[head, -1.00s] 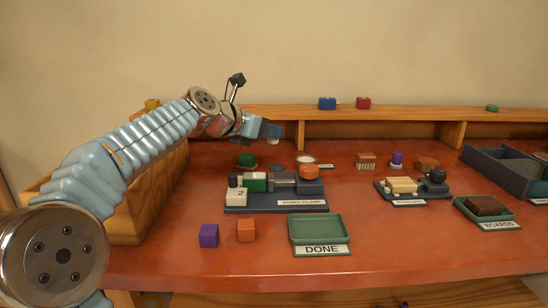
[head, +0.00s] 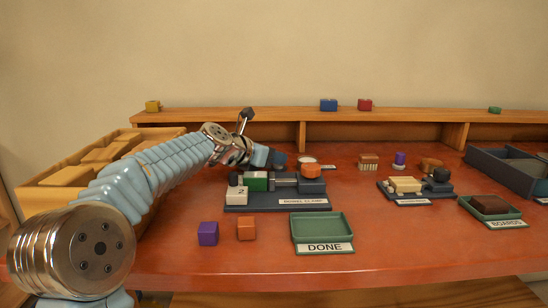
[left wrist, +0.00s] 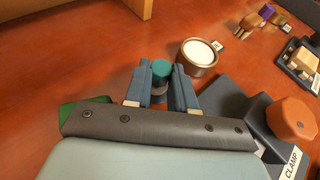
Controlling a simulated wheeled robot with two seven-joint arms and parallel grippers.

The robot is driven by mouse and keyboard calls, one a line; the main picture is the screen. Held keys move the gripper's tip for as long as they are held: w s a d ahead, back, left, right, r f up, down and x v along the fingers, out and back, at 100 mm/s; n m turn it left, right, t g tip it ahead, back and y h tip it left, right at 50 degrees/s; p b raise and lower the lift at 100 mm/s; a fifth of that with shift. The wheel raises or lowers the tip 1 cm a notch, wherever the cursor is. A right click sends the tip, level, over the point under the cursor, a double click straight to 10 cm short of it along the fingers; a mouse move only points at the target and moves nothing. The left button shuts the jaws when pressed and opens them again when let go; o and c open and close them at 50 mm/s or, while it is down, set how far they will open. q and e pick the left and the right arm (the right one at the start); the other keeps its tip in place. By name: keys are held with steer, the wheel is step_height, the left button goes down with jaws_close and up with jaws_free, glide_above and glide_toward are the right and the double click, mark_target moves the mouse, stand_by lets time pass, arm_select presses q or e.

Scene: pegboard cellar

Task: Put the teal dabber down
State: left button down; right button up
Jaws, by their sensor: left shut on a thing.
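My left gripper (left wrist: 158,84) is shut on the teal dabber (left wrist: 160,69), whose round teal top shows between the fingers in the left wrist view. A grey disc (left wrist: 160,90) shows below the dabber; I cannot tell whether the dabber touches it. In the head view the left gripper (head: 276,158) is low over the table behind the clamp fixture (head: 262,208), and it hides the dabber. My right gripper is not in view.
A round dish with a white inside (left wrist: 199,53) stands close right of the gripper. A green object (left wrist: 72,116) is partly hidden at its left. The green DONE tray (head: 322,231), purple cube (head: 208,233) and orange cube (head: 246,229) are in front.

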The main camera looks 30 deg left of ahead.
arm_select(q)
steer(key=c, duration=0.9)
jaws_free()
steer(key=shift+c, duration=0.2)
steer(key=shift+r, duration=0.25)
steer(key=v, duration=1.1)
steer(key=shift+s+a, duration=0.1)
steer(key=shift+s, duration=0.4)
